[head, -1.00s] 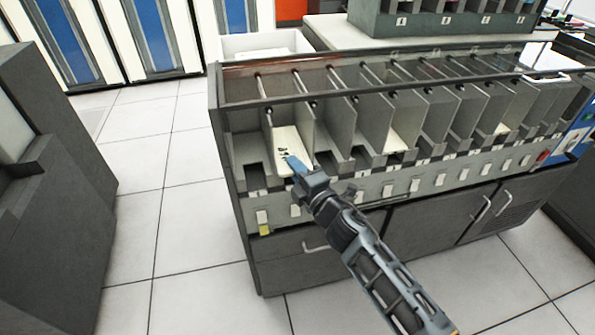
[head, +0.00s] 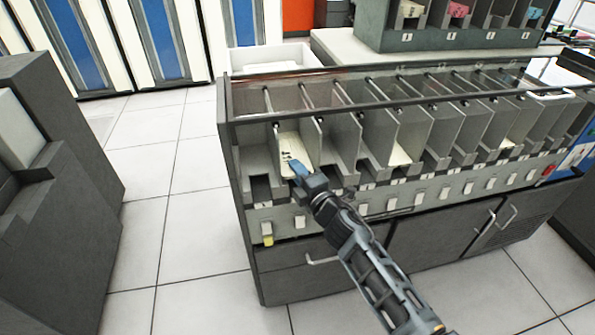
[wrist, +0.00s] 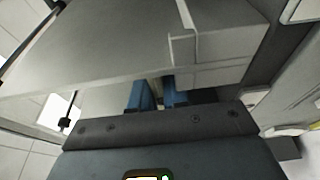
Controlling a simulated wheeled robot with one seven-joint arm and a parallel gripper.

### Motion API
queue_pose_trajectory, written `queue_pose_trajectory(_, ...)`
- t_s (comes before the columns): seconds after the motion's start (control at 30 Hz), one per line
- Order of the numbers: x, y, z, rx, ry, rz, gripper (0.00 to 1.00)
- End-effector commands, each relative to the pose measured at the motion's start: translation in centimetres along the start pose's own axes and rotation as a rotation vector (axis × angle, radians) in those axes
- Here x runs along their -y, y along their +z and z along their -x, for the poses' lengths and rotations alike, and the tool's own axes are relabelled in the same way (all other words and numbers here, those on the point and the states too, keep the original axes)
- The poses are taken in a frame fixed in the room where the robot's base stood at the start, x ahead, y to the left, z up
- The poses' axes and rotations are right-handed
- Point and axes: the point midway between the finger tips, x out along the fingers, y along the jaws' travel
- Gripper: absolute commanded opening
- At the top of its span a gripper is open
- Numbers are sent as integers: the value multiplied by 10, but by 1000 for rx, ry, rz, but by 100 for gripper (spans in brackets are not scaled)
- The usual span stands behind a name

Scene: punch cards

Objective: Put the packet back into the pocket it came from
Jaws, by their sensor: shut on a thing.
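The packet (head: 296,148) is a cream stack of cards with a few dark marks. In the head view it lies in a sloped grey pocket, the second from the left in the sorter's row (head: 262,228). My gripper (head: 298,168) has blue fingertips at the packet's near lower end, in that pocket's front opening. In the wrist view the two blue fingers of my gripper (wrist: 157,93) stand close together with a narrow pale strip between them. The gripper is shut on the packet. Most of the packet is hidden in the wrist view, so I cannot tell how deep it sits.
Grey divider plates (head: 338,140) stand close on both sides of the pocket. Thin rods run above the row. Another cream stack (head: 400,157) lies in a pocket further right. A grey cabinet (head: 60,190) stands at left, with free tiled floor (head: 180,215) between.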

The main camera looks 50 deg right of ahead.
Motion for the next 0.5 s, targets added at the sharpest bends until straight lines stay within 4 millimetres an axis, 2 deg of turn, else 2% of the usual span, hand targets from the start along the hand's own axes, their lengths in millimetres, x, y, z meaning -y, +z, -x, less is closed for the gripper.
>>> queue_pose_trajectory(0.27,1,0,0,0,1,0,0)
queue_pose_trajectory(0.5,11,0,0,0,1,0,0)
